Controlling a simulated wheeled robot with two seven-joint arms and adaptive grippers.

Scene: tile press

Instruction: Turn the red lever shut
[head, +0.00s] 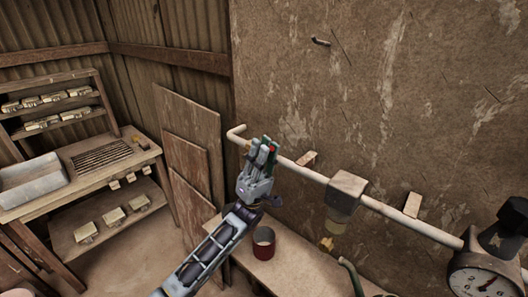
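A small piece of the red lever (275,147) shows at the left part of the pale wall pipe (316,178). Most of the lever is hidden behind my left gripper (265,147). The gripper's fingers point up and overlap the pipe near its bent left end. My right gripper is not in view.
A dark red cup (263,248) stands on the bench (292,262) below the pipe. A box fitting (346,190) sits on the pipe, with a brass tap (327,243) below it. A round gauge (484,284) is at lower right. Shelves with tile blocks (86,232) stand at left.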

